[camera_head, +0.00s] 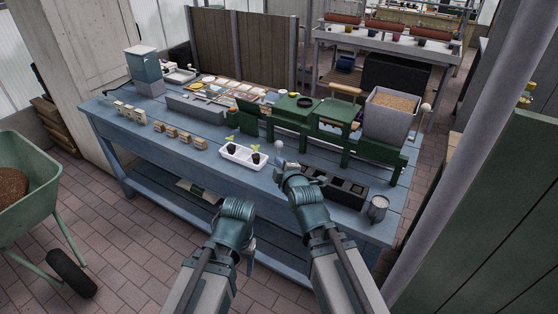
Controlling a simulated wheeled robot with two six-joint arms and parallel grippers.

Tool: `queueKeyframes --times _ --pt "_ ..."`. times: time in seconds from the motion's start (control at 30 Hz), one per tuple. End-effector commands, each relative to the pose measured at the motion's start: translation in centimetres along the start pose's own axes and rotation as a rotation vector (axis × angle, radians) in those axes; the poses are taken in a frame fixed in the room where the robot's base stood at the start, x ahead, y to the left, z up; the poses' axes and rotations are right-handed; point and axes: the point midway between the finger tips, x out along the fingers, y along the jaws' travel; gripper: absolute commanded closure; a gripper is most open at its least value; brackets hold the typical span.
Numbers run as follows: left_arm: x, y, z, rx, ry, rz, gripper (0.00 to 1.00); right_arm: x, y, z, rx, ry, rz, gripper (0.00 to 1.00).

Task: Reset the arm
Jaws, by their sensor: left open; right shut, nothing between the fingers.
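My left arm's wrist is at the lower middle, in front of the blue workbench (155,160). The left gripper (250,255) points down beyond the wrist, below the bench's front edge, and is open; its fingertips are mostly hidden. My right arm reaches further forward over the bench's front part. Its gripper (279,156) is shut and empty, just right of a white tray (243,163) with two dark pots holding green seedlings. I cannot tell whether it touches anything.
A green machine (334,136) runs across the bench behind a dark multi-cell tray (345,190). A grey bin of brown material (387,117) and a metal cup (378,208) stand at the right. Small wooden blocks (180,136) line the left. A wheelbarrow (35,200) stands left; tiled floor lies between.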

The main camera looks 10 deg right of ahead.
Motion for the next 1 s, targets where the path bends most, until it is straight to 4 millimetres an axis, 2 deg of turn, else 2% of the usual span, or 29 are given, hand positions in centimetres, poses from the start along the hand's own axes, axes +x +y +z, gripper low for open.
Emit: queueKeyframes --times 0.37,0.47,0.57,0.67,0.8,0.9,1.0 --pt "-0.1 0.0 0.0 0.000 0.000 0.000 0.32 0.0 -0.2 -0.1 0.009 -0.001 -0.011 1.00" --pt "-0.5 0.0 0.0 0.000 0.000 0.000 0.32 -0.2 -1.7 -0.5 0.072 -0.010 -0.090 1.00" --pt "-1.1 -0.1 0.1 0.000 0.000 0.000 0.32 -1.1 -5.1 -1.3 0.210 -0.057 -0.257 1.00" --pt "-1.9 -0.2 0.1 0.000 0.000 0.000 0.32 -3.3 -9.4 -1.8 0.386 -0.176 -0.461 1.00" --pt "-2.9 -0.3 0.2 0.000 0.000 0.000 0.32 -7.9 -14.3 -1.7 0.606 -0.439 -0.689 1.00" --pt "-3.4 -0.3 0.2 0.000 0.000 0.000 0.32 -11.6 -16.4 -1.4 0.722 -0.652 -0.785 1.00" --pt "-3.8 -0.4 0.2 0.000 0.000 0.000 0.32 -14.7 -17.6 -1.1 0.799 -0.842 -0.830 1.00"
